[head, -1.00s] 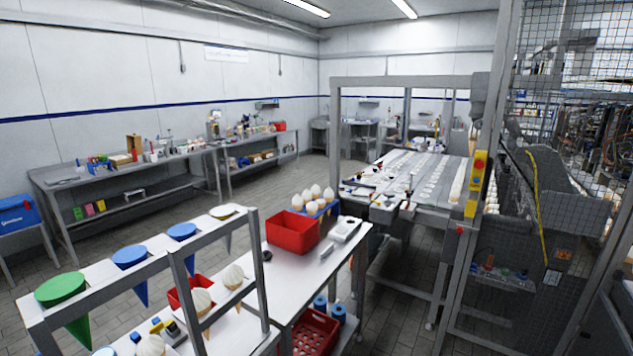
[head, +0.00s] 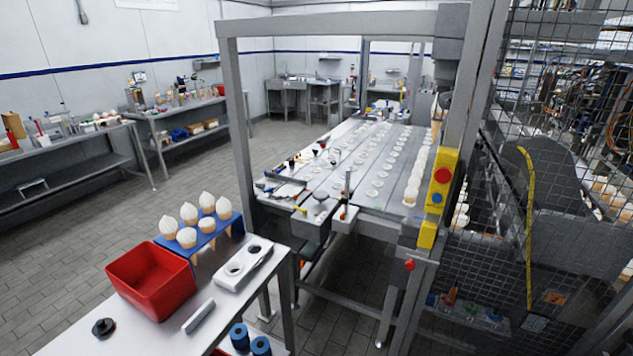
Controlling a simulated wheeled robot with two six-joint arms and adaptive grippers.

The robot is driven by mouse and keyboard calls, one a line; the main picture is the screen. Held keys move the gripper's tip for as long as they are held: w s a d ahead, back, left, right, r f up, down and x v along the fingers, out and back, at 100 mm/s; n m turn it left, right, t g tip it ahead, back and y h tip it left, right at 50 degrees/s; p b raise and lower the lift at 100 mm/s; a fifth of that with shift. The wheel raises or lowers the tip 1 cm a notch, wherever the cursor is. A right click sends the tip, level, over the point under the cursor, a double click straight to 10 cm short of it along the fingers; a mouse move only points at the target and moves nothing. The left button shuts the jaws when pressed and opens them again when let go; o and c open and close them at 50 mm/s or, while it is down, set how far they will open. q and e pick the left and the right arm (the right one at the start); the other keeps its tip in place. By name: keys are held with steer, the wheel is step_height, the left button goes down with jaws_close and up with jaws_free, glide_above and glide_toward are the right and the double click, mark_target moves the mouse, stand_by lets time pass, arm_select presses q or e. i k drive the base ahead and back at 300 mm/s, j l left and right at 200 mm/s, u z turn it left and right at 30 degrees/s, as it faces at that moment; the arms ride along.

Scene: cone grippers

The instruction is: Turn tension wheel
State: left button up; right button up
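I cannot tell for sure which part is the tension wheel. A small dark round knob (head: 321,196) sits on top of a grey box at the near end of the conveyor machine (head: 400,145). A black knob-like disc (head: 104,327) lies on the white table (head: 225,300) at the lower left. Neither of my grippers is in view.
A red bin (head: 152,280), a blue rack (head: 205,238) of white-topped cones and a grey-white fixture (head: 244,268) stand on the table. A yellow button box (head: 441,182) is on the machine's post. Mesh fencing (head: 560,150) closes the right. Tiled floor (head: 120,210) is free at left.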

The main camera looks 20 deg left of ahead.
mark_target(320, 196)
steer(key=i+u, duration=0.7)
steer(key=u, duration=0.2)
steer(key=i+l+u, duration=0.25)
steer(key=u, duration=0.25)
steer(key=i+l+u, duration=0.45)
steer(key=k+j, duration=0.1)
